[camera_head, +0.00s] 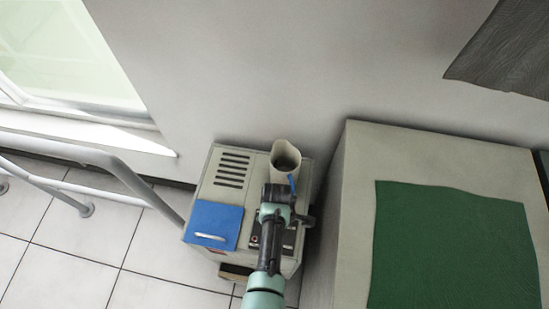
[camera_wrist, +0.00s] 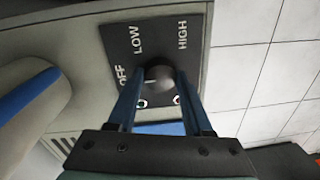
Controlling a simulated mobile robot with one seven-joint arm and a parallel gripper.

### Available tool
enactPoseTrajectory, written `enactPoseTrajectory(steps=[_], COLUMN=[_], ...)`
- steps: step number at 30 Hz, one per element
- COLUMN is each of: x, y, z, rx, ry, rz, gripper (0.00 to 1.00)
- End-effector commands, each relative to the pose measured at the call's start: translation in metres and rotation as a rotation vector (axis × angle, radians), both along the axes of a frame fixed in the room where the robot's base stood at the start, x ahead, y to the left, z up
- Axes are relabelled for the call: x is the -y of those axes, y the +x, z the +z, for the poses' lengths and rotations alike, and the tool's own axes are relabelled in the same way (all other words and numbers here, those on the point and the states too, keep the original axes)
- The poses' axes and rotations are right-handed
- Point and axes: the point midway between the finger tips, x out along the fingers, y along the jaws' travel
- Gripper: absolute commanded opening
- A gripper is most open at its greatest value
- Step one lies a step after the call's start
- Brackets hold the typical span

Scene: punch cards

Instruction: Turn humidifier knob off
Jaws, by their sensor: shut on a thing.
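The humidifier (camera_head: 207,190) is a cream box with a blue lid, standing against the wall. Its dark control panel (camera_wrist: 192,50) fills the upper middle of the wrist view, with the white labels OFF, LOW and HIGH. The round dark knob (camera_wrist: 160,72) is on this panel, below the labels. A short pale mark shows on its lower left side; I cannot tell exactly which label it points at. My gripper (camera_wrist: 161,82) has its two blue fingers on either side of the knob and is shut on it. In the head view my arm hides the knob.
A white spout (camera_head: 285,155) rises from the humidifier's top, close to my wrist; it also shows in the wrist view (camera_wrist: 22,95). A large cream cabinet with a green mat (camera_head: 455,245) stands to the right. A white rail (camera_head: 100,155) runs at the left.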

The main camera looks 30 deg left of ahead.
Motion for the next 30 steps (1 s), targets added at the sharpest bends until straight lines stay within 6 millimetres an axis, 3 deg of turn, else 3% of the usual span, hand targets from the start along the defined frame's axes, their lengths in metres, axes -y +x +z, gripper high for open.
enactPoseTrajectory(steps=[1,2,6,14,19,30], x=[-0.001,-0.001,-0.001,0.0,0.0,-0.001], y=[0.0,0.0,0.0,0.0,0.001,0.006], z=[0.0,0.0,0.0,0.0,0.01,0.081], rx=[0.0,0.0,0.0,0.0,0.001,0.004], ry=[0.001,0.001,0.001,0.0,0.0,0.002], rz=[0.004,0.004,0.002,0.001,0.0,0.0], gripper=[0.0,0.56,0.8,0.8,0.8,0.8])
